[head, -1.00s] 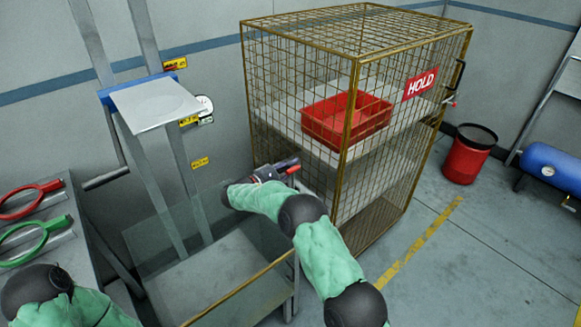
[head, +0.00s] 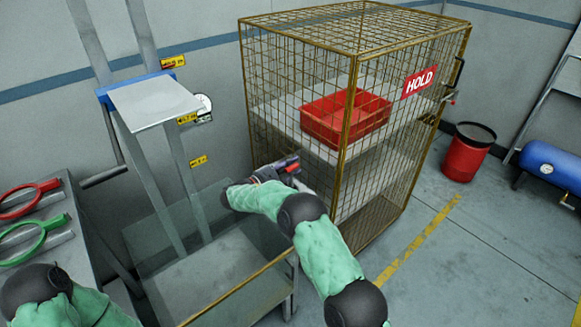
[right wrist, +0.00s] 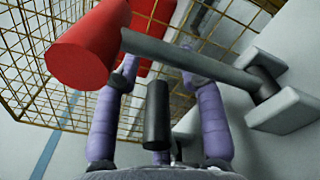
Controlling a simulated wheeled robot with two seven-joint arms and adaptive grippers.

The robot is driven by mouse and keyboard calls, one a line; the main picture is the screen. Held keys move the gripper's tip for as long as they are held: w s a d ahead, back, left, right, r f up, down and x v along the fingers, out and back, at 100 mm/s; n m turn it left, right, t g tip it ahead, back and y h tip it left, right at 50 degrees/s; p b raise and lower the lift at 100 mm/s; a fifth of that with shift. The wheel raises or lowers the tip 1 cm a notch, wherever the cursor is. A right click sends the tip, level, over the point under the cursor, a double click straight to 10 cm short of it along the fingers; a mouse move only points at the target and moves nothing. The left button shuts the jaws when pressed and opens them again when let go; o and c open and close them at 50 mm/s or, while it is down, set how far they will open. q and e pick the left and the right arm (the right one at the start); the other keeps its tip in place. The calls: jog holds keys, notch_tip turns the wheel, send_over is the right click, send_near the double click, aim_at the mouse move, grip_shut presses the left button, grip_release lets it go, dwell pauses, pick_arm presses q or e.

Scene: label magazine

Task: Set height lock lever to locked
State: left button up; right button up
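A lever with a dark bar (right wrist: 190,58) and a thick red grip (right wrist: 90,48) crosses the upper part of the right wrist view; its other end meets a pale grey mount (right wrist: 285,110). In the head view a small red part (head: 287,163) shows beside my right gripper (head: 284,170), left of the cage's lower front. In the right wrist view my right gripper (right wrist: 160,68) has its two purple fingers apart, with their tips near the bar. I cannot tell whether they touch it. A dark cylinder (right wrist: 157,115) shows between the fingers. My left gripper is out of view.
A wire cage (head: 345,150) with a HOLD sign holds a red bin (head: 346,120). A lift stand with a pale plate (head: 155,103) and a clear-walled cart (head: 215,272) stand to the left. A bench with red (head: 28,199) and green (head: 35,236) ring tools is far left.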

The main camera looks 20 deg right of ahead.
jog(key=shift+r, duration=0.1)
jog(key=v, duration=1.2)
